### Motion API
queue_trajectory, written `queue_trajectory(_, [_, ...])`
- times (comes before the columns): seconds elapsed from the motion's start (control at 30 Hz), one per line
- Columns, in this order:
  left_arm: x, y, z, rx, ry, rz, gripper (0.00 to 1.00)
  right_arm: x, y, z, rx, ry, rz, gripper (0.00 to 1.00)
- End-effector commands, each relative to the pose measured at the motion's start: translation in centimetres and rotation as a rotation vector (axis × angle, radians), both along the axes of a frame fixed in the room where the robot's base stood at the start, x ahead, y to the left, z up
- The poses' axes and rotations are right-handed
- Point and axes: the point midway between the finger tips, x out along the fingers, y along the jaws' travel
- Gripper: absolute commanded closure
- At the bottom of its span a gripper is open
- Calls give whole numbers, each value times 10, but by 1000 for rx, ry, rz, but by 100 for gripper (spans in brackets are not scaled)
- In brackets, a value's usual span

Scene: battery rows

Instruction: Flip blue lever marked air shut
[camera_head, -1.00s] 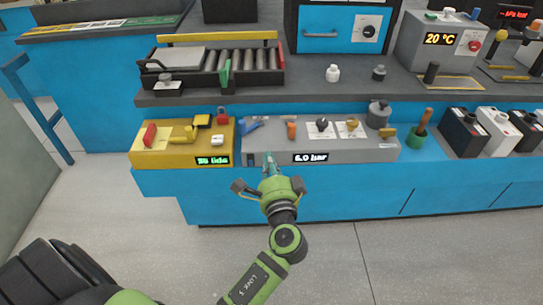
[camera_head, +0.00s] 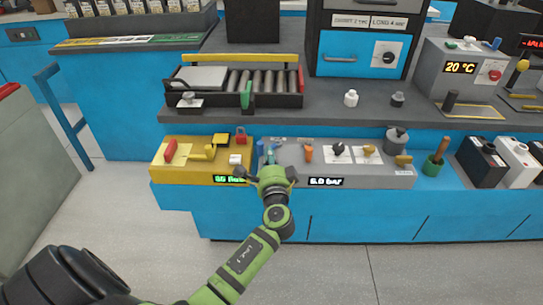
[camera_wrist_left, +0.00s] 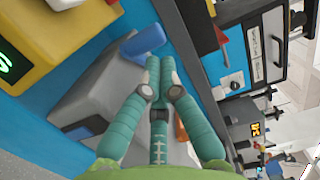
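The blue lever (camera_head: 260,147) is at the left end of the grey panel (camera_head: 290,178), which reads 6.0 bar. My left gripper (camera_head: 270,156) is over this end of the panel and partly covers the lever in the head view. In the left wrist view the blue lever (camera_wrist_left: 143,42) lies just beyond and left of the fingertips. The teal fingers (camera_wrist_left: 159,62) are closed together with nothing seen between them. I cannot tell if they touch the lever. The air marking is not readable. My right gripper is not in view.
An orange handle (camera_head: 308,152) and knobs (camera_head: 338,148) are to the right on the grey panel. A shelf with a roller tray (camera_head: 275,101) is behind.

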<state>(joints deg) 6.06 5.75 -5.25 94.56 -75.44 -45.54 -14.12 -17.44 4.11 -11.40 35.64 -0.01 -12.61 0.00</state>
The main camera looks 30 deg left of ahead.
Motion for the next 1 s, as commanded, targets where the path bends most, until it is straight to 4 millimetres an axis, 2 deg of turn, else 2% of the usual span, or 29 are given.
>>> queue_trajectory(0.27, [-1, 3, 0, 1, 1, -28, 100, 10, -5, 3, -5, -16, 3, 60])
queue_trajectory(1.0, [-4, 16, 0, 3, 2, -176, 100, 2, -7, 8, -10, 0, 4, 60])
